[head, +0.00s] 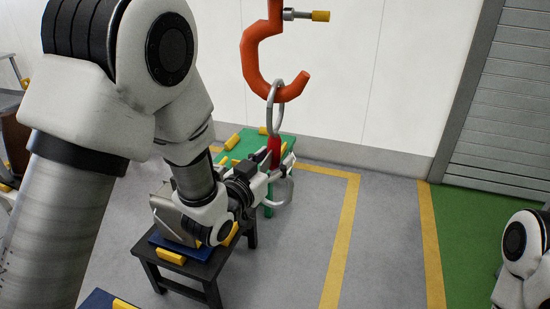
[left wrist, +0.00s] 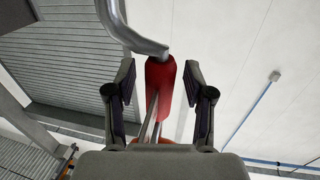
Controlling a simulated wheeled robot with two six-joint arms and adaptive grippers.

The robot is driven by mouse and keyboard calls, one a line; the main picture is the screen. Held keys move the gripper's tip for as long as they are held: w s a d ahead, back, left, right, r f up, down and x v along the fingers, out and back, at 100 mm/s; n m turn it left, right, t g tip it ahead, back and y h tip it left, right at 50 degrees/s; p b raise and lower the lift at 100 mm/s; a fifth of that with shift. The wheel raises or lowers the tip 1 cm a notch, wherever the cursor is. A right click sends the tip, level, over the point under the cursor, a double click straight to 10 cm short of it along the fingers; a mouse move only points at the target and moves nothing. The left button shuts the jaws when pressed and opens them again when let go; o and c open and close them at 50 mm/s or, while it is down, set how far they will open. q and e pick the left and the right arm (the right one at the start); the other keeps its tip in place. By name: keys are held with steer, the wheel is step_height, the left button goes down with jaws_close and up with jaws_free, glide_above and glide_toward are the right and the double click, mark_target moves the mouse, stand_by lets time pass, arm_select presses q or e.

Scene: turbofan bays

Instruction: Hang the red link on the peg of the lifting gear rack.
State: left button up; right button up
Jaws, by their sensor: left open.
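The red link (head: 274,150) has a red grip between a grey upper ring (head: 274,108) and a grey lower loop. Its upper ring hangs in the orange hook (head: 258,75). My left gripper (head: 277,168) is at the red grip. In the left wrist view the red grip (left wrist: 160,88) lies between the two open fingers of my left gripper (left wrist: 163,78), with a visible gap on each side. A grey bent rod (left wrist: 135,35) runs from the grip's end. I cannot make out a rack peg with certainty. My right gripper is out of view.
A grey pin with a yellow end (head: 305,15) sticks out beside the hook's shank. A green table (head: 240,147) stands behind the link. A dark stool (head: 190,270) with a blue top and grey part stands below my left arm. The floor to the right is clear.

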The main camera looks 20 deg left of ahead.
mark_target(270, 163)
arm_select(q)
steer(key=b+v, duration=0.5)
steer(key=v, duration=0.1)
steer(key=shift+s+a+b, duration=0.2)
steer(key=shift+s+b, duration=0.05)
steer(key=shift+b, duration=0.05)
steer(key=shift+s+r, duration=0.2)
steer(key=shift+s, duration=0.05)
